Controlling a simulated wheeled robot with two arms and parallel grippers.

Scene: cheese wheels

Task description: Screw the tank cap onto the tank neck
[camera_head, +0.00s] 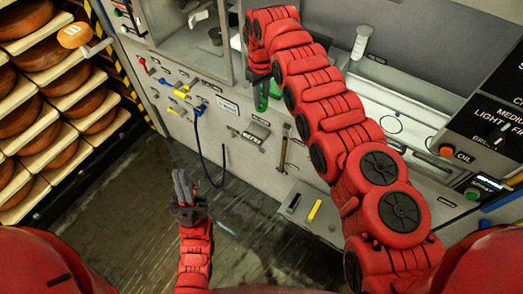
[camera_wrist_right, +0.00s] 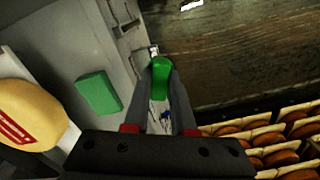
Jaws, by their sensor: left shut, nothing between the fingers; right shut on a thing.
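My right gripper (camera_wrist_right: 161,88) is shut on a green piece (camera_wrist_right: 161,68) at its fingertips, seen in the right wrist view. In the head view, the right arm reaches to the front of the machine, and green (camera_head: 262,94) shows below its end. I cannot tell whether this piece is the tank cap. My left gripper (camera_head: 183,187) is shut and empty, pointing up above the floor in front of the machine. I cannot make out a tank neck for certain; the right arm hides part of the machine front.
A machine panel (camera_head: 225,130) carries small coloured handles and a blue hose (camera_head: 208,165). A second green block (camera_wrist_right: 98,93) and a yellow rounded object (camera_wrist_right: 32,115) are left of the right gripper. Cheese shelves (camera_head: 50,100) stand at left. A control box (camera_head: 490,125) is at right.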

